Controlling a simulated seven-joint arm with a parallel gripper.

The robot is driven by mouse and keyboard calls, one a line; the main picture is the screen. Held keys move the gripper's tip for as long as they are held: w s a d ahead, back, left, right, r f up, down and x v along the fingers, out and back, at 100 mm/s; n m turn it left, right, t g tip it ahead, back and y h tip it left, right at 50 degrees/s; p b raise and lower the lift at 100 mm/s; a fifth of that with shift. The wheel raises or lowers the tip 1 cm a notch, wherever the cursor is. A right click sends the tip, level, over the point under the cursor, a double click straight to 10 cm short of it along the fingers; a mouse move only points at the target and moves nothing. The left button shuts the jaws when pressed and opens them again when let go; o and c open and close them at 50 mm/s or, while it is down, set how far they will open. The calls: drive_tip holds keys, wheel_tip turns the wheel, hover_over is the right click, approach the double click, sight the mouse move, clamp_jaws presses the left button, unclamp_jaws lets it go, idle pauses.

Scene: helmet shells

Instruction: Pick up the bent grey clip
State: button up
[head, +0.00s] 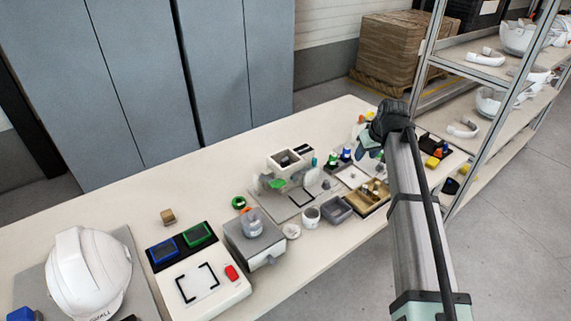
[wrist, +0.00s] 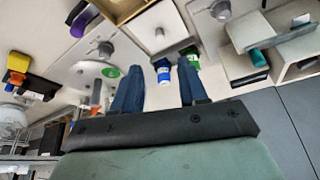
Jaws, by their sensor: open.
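I cannot clearly pick out the bent grey clip in either view; small grey parts lie among the other items and are too small or blurred to name surely. My gripper (head: 366,143) is over the far right part of the table in the head view. In the wrist view my gripper (wrist: 159,66) shows two blue fingers spread apart with nothing held. A blue-capped bottle (wrist: 163,74) appears between the fingertips in the picture, and a green-capped item (wrist: 192,58) is just beyond the right finger. I cannot tell how far below the fingers they are.
A wooden tray (head: 385,190) and a grey bin (head: 337,211) stand near the table's front edge. A white helmet (head: 92,268) sits at the left. A metal shelf (head: 452,140) with white shells rises at the right. The table's back left is mostly clear.

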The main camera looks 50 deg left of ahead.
idle(0.3)
wheel_tip(320, 180, up, 9)
drive_tip(key=n+g+h, duration=0.2)
drive_tip(key=n+h, duration=0.2)
hover_over(286, 160)
drive_tip(key=f, duration=0.9)
drive_tip(key=shift+w+a, duration=0.15)
drive_tip(key=shift+w, duration=0.1)
drive_tip(key=shift+s+f, duration=0.15)
drive_tip(key=shift+f, duration=2.4)
drive_tip(key=shift+c, duration=0.2)
drive_tip(key=c, duration=0.7)
